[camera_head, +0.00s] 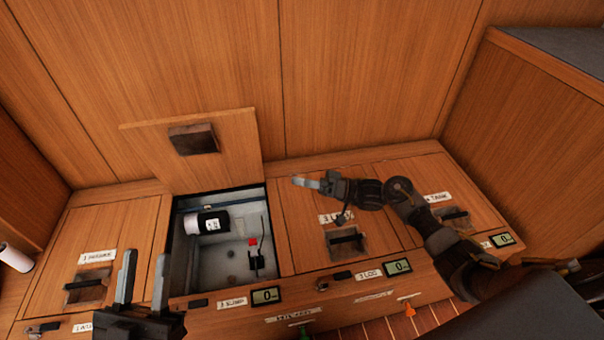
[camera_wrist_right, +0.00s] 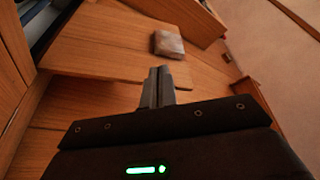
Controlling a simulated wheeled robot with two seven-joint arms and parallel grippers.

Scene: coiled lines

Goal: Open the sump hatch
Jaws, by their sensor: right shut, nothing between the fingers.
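The sump hatch lid (camera_head: 215,140) stands raised at the back of its opening, close to the rear wall, with a dark square handle recess (camera_head: 193,139) on it. The open sump well (camera_head: 224,260) below shows a dark and white cylinder (camera_head: 208,223) and a small device with a red top (camera_head: 253,243). My right gripper (camera_head: 298,182) is shut and empty, just right of the well's back corner and apart from the lid. It also shows in the right wrist view (camera_wrist_right: 160,72). My left gripper (camera_head: 144,278) is open and empty, at the front left of the well.
The label 2 SUMP (camera_head: 232,303) and a small display (camera_head: 267,296) are on the front face. Closed hatches lie on both sides, one with a handle recess (camera_head: 88,289) at left and one with a recess (camera_head: 346,241) at right. A panelled wall (camera_head: 360,70) stands behind.

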